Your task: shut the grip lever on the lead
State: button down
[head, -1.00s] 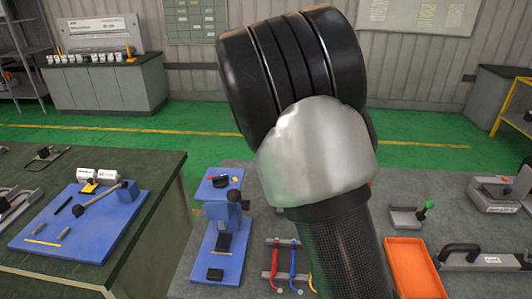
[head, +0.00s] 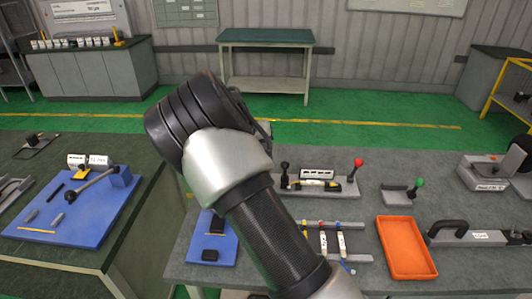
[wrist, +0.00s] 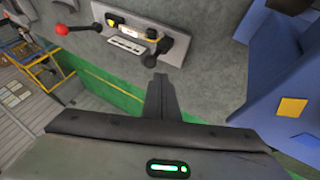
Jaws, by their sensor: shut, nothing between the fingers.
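A grey fixture (head: 320,190) stands on the right-hand bench, with a red-knobbed lever (head: 356,170) at its right and a black-knobbed lever (head: 285,172) at its left. A black and yellow piece (head: 318,184) lies across it before a white label; whether it is the lead's end, I cannot tell. The wrist view shows the fixture (wrist: 175,48) at the top, with the red knob (wrist: 62,30) and black knob (wrist: 163,46). My gripper (wrist: 161,82) is shut and empty, its tips pointing at the fixture, apparently apart from it. In the head view my arm hides it.
Coloured leads with white tags (head: 323,240) lie in a rack nearer me. An orange tray (head: 405,247), a green-knobbed fixture (head: 404,194) and a black-handled tool (head: 480,236) are to the right.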

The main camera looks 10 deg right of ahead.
aim_at(286, 164)
jog(key=x, duration=0.7)
jog(key=shift+p, duration=0.35)
jog(key=shift+d, duration=0.1)
jog(key=d+y+b, duration=0.2)
jog(key=d+m+y+b, duration=0.1)
jog(key=b, duration=0.1)
jog(key=shift+s+d+r+y, duration=0.2)
jog(key=shift+s+d+y, duration=0.1)
jog(key=shift+s+d, duration=0.05)
jog(key=d+f+m+t+y+b, duration=0.1)
jog(key=d+y+b, duration=0.2)
jog(key=b, duration=0.3)
jog(key=s+d+f+m+t+y+b, duration=0.1)
jog(key=d+f+y+b, duration=0.1)
jog(key=b, duration=0.5)
jog(key=d+f+m+t+y+b, duration=0.1)
jog(key=d+f+y+b, duration=0.1)
jog(key=d+y+b, duration=0.2)
jog(key=shift+s+t+y+b, duration=0.4)
jog(key=shift+y+b, duration=0.7)
jog(key=shift+b, duration=0.4)
jog(key=shift+d+f+b, duration=0.1)
jog(key=shift+f+b, duration=0.1)
jog(key=shift+b, duration=0.1)
jog(key=shift+s+d+f, duration=0.2)
jog(key=shift+f, duration=0.2)
